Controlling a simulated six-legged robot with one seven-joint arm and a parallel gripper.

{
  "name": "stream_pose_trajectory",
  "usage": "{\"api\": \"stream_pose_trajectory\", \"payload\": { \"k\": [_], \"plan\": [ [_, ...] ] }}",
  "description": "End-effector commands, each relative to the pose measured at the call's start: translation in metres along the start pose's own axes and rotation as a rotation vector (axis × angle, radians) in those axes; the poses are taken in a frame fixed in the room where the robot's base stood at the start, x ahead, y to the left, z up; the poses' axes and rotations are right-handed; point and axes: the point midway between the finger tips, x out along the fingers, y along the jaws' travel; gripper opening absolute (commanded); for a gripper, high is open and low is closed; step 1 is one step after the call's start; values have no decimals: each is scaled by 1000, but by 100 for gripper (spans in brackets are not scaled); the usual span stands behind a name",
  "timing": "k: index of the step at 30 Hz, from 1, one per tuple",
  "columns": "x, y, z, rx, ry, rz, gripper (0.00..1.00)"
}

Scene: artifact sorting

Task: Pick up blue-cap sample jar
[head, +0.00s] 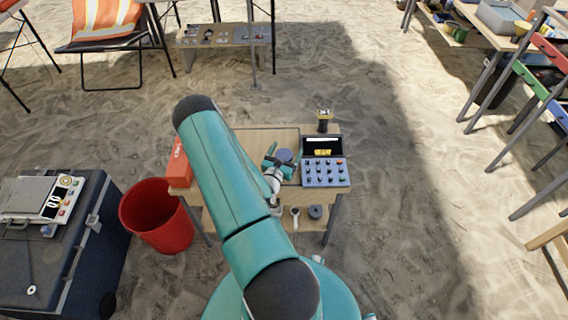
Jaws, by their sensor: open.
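A round blue cap, which appears to be the blue-cap sample jar (285,155), shows on the small wooden table (252,140), seen from above in the head view. My gripper (284,157) is over the table with its teal fingers apart, one on each side of the blue cap. I cannot tell whether the fingers touch it. The jar's body is hidden below the cap and behind my gripper.
A blue-grey control box (326,172) with knobs stands right of my gripper. A dark jar with a yellow top (324,120) is behind it. A red box (178,164) sits at the table's left edge. A red bin (157,216) and a dark case (75,250) stand left on sand.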

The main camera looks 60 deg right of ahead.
Motion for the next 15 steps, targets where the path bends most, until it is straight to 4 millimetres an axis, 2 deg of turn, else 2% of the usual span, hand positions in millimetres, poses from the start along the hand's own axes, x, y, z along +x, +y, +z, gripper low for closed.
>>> {"api": "stream_pose_trajectory", "payload": {
  "k": [2,9,10,15],
  "plan": [
    [0,0,0,0,0,0,81],
    [0,0,0,0,0,0,34],
    [0,0,0,0,0,0,32],
    [0,0,0,1,-1,0,31]
  ]
}}
